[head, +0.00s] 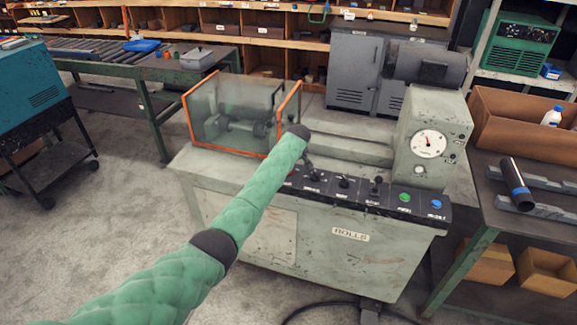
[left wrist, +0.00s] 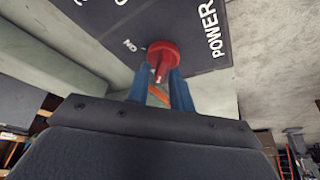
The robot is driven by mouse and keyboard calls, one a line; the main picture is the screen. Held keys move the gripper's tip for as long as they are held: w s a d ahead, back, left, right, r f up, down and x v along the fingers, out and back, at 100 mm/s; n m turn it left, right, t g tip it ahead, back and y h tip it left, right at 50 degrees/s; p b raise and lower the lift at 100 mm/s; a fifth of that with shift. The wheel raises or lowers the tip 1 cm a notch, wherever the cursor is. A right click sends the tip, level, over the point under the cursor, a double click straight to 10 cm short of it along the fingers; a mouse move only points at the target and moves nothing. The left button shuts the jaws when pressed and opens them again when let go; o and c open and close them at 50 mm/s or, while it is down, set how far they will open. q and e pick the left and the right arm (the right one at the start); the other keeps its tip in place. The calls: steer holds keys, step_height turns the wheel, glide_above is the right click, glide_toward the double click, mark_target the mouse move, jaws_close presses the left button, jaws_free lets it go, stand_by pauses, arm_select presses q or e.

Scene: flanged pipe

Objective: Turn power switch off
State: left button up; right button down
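The power switch (left wrist: 162,52) is a round red knob with a raised grip bar. It sits on a dark panel (left wrist: 150,22) lettered "POWER" and "ON" in the left wrist view. My left gripper (left wrist: 161,73) has its two blue fingers apart, one on each side of the bar, with their tips close to the knob. A gap shows between the fingers, and I cannot tell whether either touches the bar. In the head view my green left arm reaches to the machine's front panel (head: 345,184) and hides the knob and the gripper. My right gripper is not in view.
The grey lathe-like machine (head: 330,250) carries a clear guard with an orange frame (head: 184,112), several levers, a green button (head: 405,197), a blue button (head: 436,204) and a dial gauge (head: 428,144). A bench with a dark pipe (head: 512,178) stands right. The floor at left front is clear.

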arm_select(q)
steer(key=shift+o, duration=0.6)
steer(key=shift+f, duration=0.1)
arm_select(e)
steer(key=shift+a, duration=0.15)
